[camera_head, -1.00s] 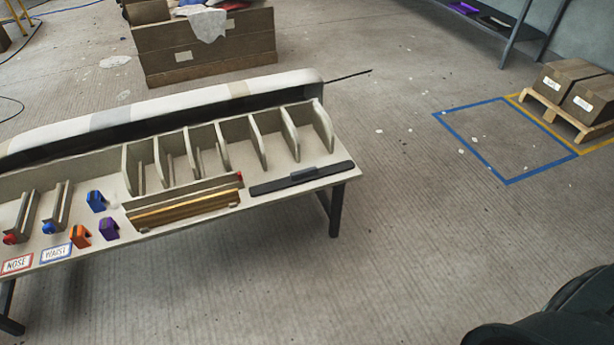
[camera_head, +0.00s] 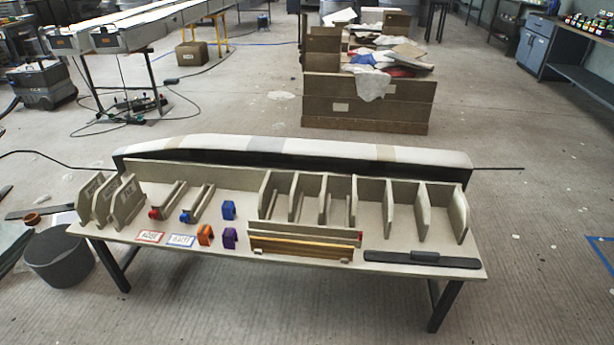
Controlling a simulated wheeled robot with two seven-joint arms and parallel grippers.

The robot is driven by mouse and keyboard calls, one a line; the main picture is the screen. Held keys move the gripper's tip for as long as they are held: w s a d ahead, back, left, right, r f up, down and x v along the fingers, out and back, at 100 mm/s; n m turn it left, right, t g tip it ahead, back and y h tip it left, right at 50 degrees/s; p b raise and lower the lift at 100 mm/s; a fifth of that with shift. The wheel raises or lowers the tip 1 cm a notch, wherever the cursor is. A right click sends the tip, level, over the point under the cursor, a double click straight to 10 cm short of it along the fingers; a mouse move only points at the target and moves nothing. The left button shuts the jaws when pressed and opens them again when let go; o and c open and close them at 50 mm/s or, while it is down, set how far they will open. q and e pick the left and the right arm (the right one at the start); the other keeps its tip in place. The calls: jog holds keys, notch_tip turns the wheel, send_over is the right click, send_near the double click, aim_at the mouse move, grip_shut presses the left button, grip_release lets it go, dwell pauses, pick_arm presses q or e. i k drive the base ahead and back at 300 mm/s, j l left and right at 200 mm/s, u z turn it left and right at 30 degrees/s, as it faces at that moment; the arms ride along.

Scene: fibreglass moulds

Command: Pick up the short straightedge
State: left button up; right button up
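A long bench (camera_head: 200,247) stands in front of me. A dark flat bar with a raised grip in its middle (camera_head: 424,258) lies flat near the bench's front right edge. Long wooden, gold-brown strips (camera_head: 300,246) lie side by side in a low holder to its left. I cannot tell from this view which of these is the short straightedge. Neither of my grippers is in view.
Upright dividers (camera_head: 392,208) form slots at the back right of the bench. Orange (camera_head: 205,234), purple (camera_head: 229,238) and blue (camera_head: 228,210) blocks sit at its middle. A dark bucket (camera_head: 60,257) stands left. A wooden crate (camera_head: 368,117) stands behind.

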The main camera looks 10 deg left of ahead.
aim_at(417, 258)
jog(key=i+l+u, duration=0.1)
jog(key=l, duration=0.3)
jog(key=i+l, duration=0.3)
jog(key=i+l+u, duration=0.15)
jog(key=l, duration=0.3)
jog(key=i+l+u, duration=0.1)
jog(key=i+l, duration=0.15)
jog(key=l, duration=0.2)
jog(key=i+l, duration=0.15)
jog(key=l, duration=0.25)
jog(key=i+l+u, duration=0.15)
jog(key=l, duration=0.3)
jog(key=i+l+u, duration=0.1)
jog(key=l, duration=0.35)
jog(key=i+l, duration=0.2)
jog(key=l, duration=0.25)
jog(key=i+u, duration=0.05)
